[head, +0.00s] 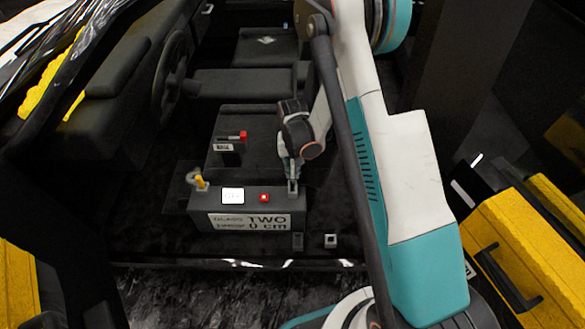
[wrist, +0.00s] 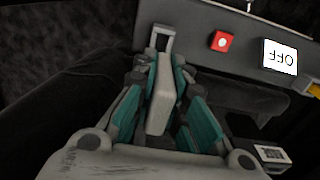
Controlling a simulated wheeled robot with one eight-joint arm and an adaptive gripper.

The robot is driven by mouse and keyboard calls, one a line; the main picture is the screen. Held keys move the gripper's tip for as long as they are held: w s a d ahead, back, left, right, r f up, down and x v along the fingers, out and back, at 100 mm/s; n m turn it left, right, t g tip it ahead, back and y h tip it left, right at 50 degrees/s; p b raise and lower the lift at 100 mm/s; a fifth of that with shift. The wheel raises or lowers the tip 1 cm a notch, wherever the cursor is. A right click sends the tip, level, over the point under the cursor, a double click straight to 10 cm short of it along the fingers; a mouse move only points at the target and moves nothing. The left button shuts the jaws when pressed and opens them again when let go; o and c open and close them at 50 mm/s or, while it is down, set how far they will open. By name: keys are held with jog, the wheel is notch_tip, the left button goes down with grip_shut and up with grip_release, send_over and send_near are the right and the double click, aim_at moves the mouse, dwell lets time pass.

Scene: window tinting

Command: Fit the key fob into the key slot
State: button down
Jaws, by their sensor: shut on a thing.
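My gripper (head: 290,172) is over the right end of the dark console box. In the wrist view its teal and grey fingers (wrist: 160,88) are shut on a long pale grey piece, which I take to be the key fob (wrist: 163,98). The key slot (head: 293,187) looks like a small grey frame on the console's right end. It also shows in the wrist view (wrist: 163,31), just beyond the fob's far tip. The tip overlaps its lower edge in that view. I cannot tell whether it is inside. In the head view, my gripper hides the fob.
The console box (head: 200,221) carries a white OFF screen (head: 233,195), a red button (head: 264,198) and a yellow lever (head: 201,184). A red-handled switch (head: 231,141) stands behind. A small labelled block (head: 330,241) lies on the floor to the right. Yellow cases stand far right.

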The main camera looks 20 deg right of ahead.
aim_at(292, 161)
jog(key=shift+s+f+b, duration=0.1)
jog(key=shift+b, duration=0.2)
notch_tip(292, 161, down, 3)
jog(key=shift+r+b, duration=0.1)
jog(key=shift+b, duration=1.05)
jog(key=shift+f, duration=1.45)
jog(key=shift+f, duration=1)
jog(key=c, duration=1.5)
grip_release()
jog(key=shift+c, duration=0.2)
notch_tip(292, 161, up, 12)
